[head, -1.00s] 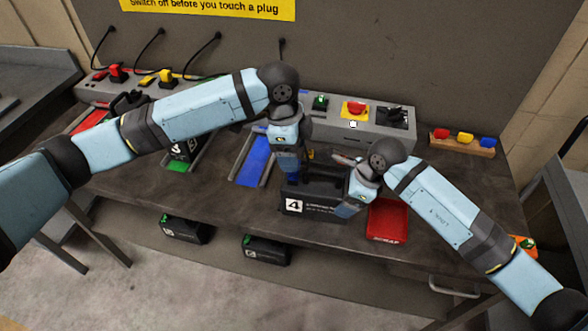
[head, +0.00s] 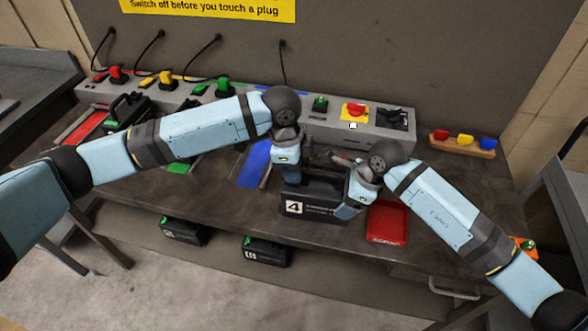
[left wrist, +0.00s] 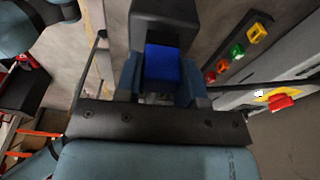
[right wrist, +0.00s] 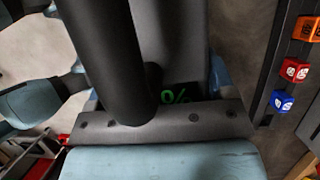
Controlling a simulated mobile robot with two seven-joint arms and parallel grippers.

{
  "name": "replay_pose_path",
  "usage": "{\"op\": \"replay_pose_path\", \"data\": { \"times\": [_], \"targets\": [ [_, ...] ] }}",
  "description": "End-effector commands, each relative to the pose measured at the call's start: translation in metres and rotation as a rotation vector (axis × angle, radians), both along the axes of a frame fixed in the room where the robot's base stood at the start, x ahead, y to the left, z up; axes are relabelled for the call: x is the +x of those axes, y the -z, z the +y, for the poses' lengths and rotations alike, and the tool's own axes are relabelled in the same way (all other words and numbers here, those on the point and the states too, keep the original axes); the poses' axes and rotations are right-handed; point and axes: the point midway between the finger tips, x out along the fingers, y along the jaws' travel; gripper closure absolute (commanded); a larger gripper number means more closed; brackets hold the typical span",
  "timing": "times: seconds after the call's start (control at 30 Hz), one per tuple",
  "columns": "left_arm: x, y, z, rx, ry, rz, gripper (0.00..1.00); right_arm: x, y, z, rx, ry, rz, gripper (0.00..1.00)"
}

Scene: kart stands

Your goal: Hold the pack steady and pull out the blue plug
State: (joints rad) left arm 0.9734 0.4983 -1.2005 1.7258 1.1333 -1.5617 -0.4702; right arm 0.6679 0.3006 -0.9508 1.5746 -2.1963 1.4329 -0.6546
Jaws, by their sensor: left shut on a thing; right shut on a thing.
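The black pack marked 4 (head: 318,207) stands upright on the bench near its front edge. My left gripper (head: 291,178) points down at the pack's left end. In the left wrist view the blue plug (left wrist: 162,62) sits between its fingers, and the gripper is shut on it. Whether the plug is still seated in the pack is hidden. My right gripper (head: 348,203) is at the pack's right end, shut on the pack. In the right wrist view a thick black bar and a dark panel with a green percent sign (right wrist: 177,96) fill the space before it.
A red scrap tray (head: 387,223) lies just right of the pack. Behind stands a grey charging unit with a red switch (head: 354,110) and a green plug (head: 223,87). A blue bay (head: 254,164) is empty. A wooden rack (head: 462,147) holds coloured pieces at the right.

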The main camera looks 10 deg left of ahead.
Motion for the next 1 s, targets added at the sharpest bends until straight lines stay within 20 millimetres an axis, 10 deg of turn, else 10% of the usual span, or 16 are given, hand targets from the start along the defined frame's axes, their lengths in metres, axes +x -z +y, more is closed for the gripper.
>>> {"op": "replay_pose_path", "data": {
  "times": [0.6,0.97,1.0],
  "targets": [
    [0.0,-0.092,0.0,-0.001,0.001,-0.002,0.89,0.0,0.0,0.0,0.0,0.0,0.0,0.97],
    [0.0,-0.101,0.0,0.0,0.0,0.0,0.89,0.0,0.0,0.0,0.0,0.0,0.0,0.97],
    [0.0,-0.101,0.0,0.0,0.0,0.0,0.89,0.0,0.0,0.0,0.0,0.0,0.0,0.17]
  ]
}}
